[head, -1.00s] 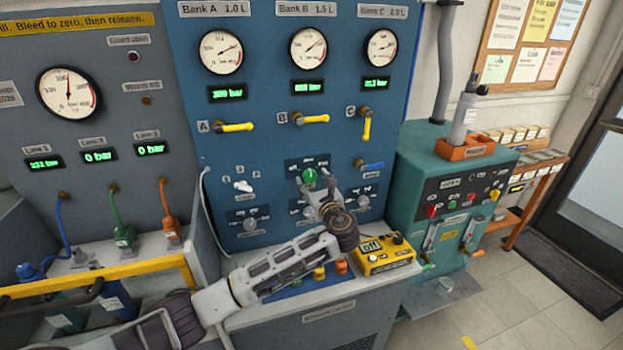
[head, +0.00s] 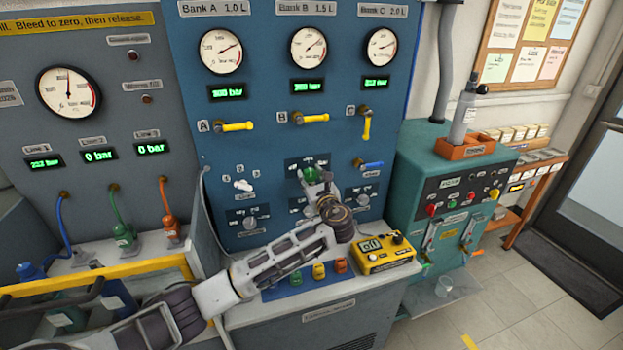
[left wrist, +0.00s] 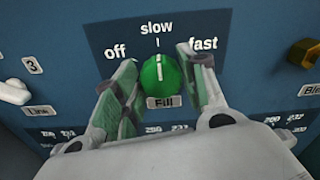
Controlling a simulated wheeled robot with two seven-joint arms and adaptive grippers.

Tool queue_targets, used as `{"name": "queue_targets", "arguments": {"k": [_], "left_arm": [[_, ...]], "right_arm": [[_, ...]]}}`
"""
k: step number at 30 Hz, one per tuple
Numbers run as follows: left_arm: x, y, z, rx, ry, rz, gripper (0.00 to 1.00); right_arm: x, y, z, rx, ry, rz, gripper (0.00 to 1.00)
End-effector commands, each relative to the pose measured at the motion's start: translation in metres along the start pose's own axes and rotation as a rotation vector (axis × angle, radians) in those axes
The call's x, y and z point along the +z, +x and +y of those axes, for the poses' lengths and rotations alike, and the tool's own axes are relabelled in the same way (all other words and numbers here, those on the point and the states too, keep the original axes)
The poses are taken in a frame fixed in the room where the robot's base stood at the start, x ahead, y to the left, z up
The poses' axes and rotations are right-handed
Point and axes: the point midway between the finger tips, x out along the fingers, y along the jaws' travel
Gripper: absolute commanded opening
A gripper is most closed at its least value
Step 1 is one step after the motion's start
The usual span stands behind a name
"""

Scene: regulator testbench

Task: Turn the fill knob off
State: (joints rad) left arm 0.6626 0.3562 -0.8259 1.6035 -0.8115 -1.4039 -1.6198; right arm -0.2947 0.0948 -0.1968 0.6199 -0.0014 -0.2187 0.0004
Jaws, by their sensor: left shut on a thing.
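The green fill knob (head: 310,174) is on the blue panel below the middle gauge. In the left wrist view the knob (left wrist: 160,74) has its white pointer line up, towards "slow"; "off" is to the left and "fast" to the right. My left gripper (head: 318,185) is at the knob, with its fingers (left wrist: 160,85) on either side of it, shut on it. Exact finger contact is hard to see. In the head view the gripper and wrist hide part of the panel around the knob. My right gripper is not in view.
A white Link knob (left wrist: 14,92) is left of the fill knob, and a brass Bleed fitting (left wrist: 303,53) is to the right. Yellow valve handles (head: 236,127) stick out above. A yellow meter box (head: 385,254) stands on the ledge below, near my arm.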

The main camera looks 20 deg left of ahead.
Motion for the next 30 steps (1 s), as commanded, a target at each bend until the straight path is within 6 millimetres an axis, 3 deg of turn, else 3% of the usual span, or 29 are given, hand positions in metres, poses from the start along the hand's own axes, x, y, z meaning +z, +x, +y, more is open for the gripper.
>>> {"name": "queue_targets", "arguments": {"k": [14,30], "left_arm": [[-0.002,0.000,0.001,0.001,-0.078,0.002,0.18],[-0.003,-0.001,0.002,0.001,-0.501,0.002,0.18]], "right_arm": [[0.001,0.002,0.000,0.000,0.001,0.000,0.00],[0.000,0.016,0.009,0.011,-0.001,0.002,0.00]]}}
